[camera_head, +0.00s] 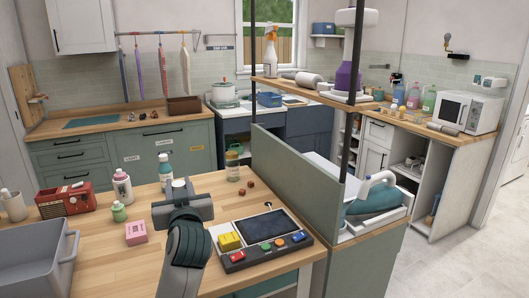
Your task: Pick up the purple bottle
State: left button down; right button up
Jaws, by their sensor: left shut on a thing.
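My left gripper (179,190) is over the wooden counter in the foreground, pointing away from the camera. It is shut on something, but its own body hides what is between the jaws. A large purple vessel (347,78) with white parts stands on the raised shelf at the back right. My right gripper is not in view.
A control panel (262,238) with coloured buttons lies right of the gripper. A dark post and green divider (298,178) border the counter's right side.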

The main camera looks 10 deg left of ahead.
pick_arm(q)
jog(key=s+d+f+m+t+h, duration=0.2)
jog(key=s+d+f+m+h, duration=0.3)
jog(key=s+f, duration=0.9)
jog(key=s+d+h, duration=0.2)
jog(key=d+h, duration=0.1)
jog(key=d, duration=0.1)
jog(key=shift+d+f, duration=0.2)
jog(key=shift+f, duration=0.15)
jog(key=shift+s, duration=0.1)
jog(key=shift+d+m+h, duration=0.15)
jog(key=shift+m+h, duration=0.15)
